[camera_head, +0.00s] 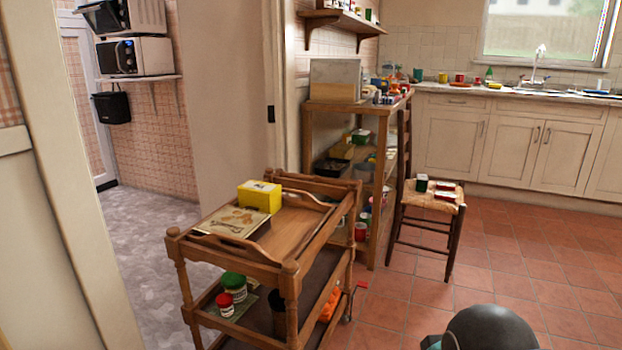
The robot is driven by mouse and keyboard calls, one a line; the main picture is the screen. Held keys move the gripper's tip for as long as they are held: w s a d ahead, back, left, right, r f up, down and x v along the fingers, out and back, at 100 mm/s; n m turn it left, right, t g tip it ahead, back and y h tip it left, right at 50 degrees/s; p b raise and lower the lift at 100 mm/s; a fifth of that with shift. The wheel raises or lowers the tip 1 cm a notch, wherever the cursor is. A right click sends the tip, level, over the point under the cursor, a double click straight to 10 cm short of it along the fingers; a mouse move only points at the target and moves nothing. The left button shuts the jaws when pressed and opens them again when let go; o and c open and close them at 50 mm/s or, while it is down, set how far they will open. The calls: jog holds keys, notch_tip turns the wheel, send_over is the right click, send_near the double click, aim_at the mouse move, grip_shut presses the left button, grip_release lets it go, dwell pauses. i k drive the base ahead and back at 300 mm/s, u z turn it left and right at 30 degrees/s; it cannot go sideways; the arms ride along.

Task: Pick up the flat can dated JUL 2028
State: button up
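No date can be read on anything at this distance, so I cannot tell which thing is the flat can dated JUL 2028. Small flat items (445,195), red and pale, lie on the woven seat of the chair (408,199), beside a small green and white container (422,183). I cannot tell whether any of these is a can. A dark rounded part, probably of my arm, shows at the bottom right. My gripper is not in view.
A wooden trolley (289,268) stands in front, carrying a yellow box (260,196) and a flat picture-topped box (232,221), with jars below. A crowded wooden shelf unit (338,107) stands behind it. Open tiled floor (540,270) lies right of the chair, before the sink counter (510,93).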

aim_at(438, 194)
jog(key=z, duration=0.2)
jog(key=i, duration=0.3)
jog(key=z, duration=1.05)
jog(key=i, duration=2.25)
jog(key=u, duration=0.6)
jog(key=i, duration=0.25)
jog(key=u, duration=0.4)
